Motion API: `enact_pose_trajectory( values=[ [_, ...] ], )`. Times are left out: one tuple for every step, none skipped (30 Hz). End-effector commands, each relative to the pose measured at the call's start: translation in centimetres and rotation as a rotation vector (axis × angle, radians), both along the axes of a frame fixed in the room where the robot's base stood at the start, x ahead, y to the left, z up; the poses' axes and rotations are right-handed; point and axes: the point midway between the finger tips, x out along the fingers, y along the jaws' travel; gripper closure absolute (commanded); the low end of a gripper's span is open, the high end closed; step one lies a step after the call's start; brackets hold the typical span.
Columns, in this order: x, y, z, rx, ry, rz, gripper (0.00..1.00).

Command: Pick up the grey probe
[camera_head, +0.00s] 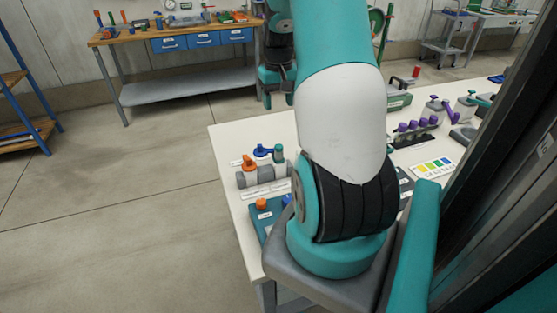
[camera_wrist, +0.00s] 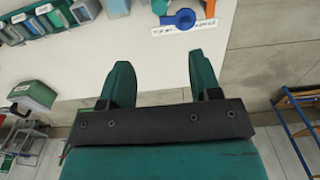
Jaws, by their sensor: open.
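My gripper (camera_wrist: 158,70) shows in the wrist view with its two green fingers well apart and nothing between them. It is over the white table (camera_wrist: 145,42) near the table's edge. In the head view much of my arm covers the middle of the table, and my gripper's fingertips cannot be made out there. I cannot single out the grey probe in either view; it may be hidden behind my arm or outside the wrist view.
A grey pipe (camera_head: 265,175) with orange and blue valve handles lies on the table's left part. A blue round handle (camera_wrist: 183,19) is beyond my fingers. Purple-capped items (camera_head: 413,127) stand at the right. A wooden bench (camera_head: 120,40) stands behind; floor at left is clear.

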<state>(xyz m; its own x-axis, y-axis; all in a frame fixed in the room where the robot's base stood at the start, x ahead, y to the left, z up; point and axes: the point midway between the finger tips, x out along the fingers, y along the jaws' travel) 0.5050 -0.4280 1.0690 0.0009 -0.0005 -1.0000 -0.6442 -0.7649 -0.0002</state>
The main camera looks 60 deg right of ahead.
Motion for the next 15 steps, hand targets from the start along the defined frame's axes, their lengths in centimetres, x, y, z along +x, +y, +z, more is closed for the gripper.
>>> enact_pose_trajectory(
  values=[
    [-0.1, -0.1, -0.8, 0.005, 0.005, -0.004, 0.43],
    [-0.2, -0.1, -1.3, 0.005, 0.005, -0.004, 0.43],
    [-0.2, 0.0, -2.1, 0.005, 0.006, -0.003, 0.43],
    [-0.1, 0.0, -2.7, 0.006, 0.007, -0.002, 0.43],
    [-0.1, 0.1, -3.4, 0.006, 0.007, -0.002, 0.43],
    [-0.1, 0.1, -4.4, 0.007, 0.006, -0.001, 0.43],
    [-0.1, 0.1, -5.0, 0.007, 0.006, -0.001, 0.43],
    [-0.1, 0.2, -5.7, 0.007, 0.007, 0.0, 0.43],
    [-0.1, 0.2, -6.7, 0.007, 0.006, 0.0, 0.43],
    [-0.1, 0.2, -7.3, 0.006, 0.005, 0.0, 0.43],
    [-0.1, 0.2, -8.0, 0.007, 0.006, 0.001, 0.43],
    [0.0, 0.2, -8.8, 0.006, 0.005, 0.001, 0.43],
    [0.0, 0.2, -9.3, 0.005, 0.004, 0.001, 0.43],
    [0.0, 0.2, -9.8, 0.005, 0.004, 0.001, 0.43],
    [0.0, 0.2, -10.3, 0.003, 0.004, 0.001, 0.43]
  ],
)
